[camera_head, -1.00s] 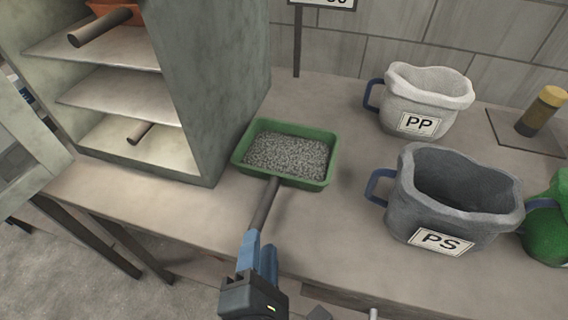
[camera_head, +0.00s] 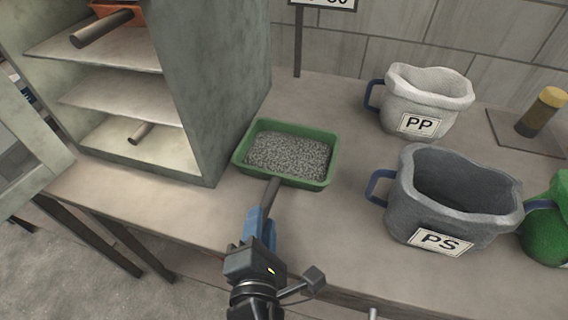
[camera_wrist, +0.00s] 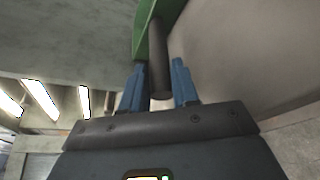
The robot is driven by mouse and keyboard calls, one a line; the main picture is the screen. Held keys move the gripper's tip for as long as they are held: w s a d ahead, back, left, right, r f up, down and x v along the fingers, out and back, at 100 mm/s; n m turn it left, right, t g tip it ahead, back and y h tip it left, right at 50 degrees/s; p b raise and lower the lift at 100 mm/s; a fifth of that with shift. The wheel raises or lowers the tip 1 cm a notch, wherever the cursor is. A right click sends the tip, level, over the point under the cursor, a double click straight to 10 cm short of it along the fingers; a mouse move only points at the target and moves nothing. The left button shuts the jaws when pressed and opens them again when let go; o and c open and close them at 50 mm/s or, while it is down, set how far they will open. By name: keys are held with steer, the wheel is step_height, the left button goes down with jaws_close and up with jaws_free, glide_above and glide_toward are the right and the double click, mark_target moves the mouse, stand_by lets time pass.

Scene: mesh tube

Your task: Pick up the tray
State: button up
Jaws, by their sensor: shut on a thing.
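The green tray (camera_head: 318,183) holds grey granules and sits on the table beside the cabinet. Its dark rod handle (camera_head: 271,193) points toward the table's front edge. My gripper (camera_head: 260,224), with blue fingers, is at the near end of the handle, shut on it. In the wrist view the dark handle (camera_wrist: 160,68) lies between the two blue fingers of my gripper (camera_wrist: 159,88), and part of the green tray (camera_wrist: 166,14) shows at the top. I cannot tell whether the tray is clear of the table.
A shelved cabinet (camera_head: 215,90) stands close on the tray's left, with rod handles on some shelves. A PP bin (camera_head: 430,92) and a PS bin (camera_head: 420,200) stand to the right. A strip of table between tray and bins is free.

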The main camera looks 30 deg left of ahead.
jaws_close()
steer(key=shift+r, duration=0.2)
step_height(320, 180, up, 18)
steer(key=p, duration=0.2)
steer(key=shift+f+p, duration=0.2)
steer(key=shift+p, duration=0.2)
stand_by(0.7)
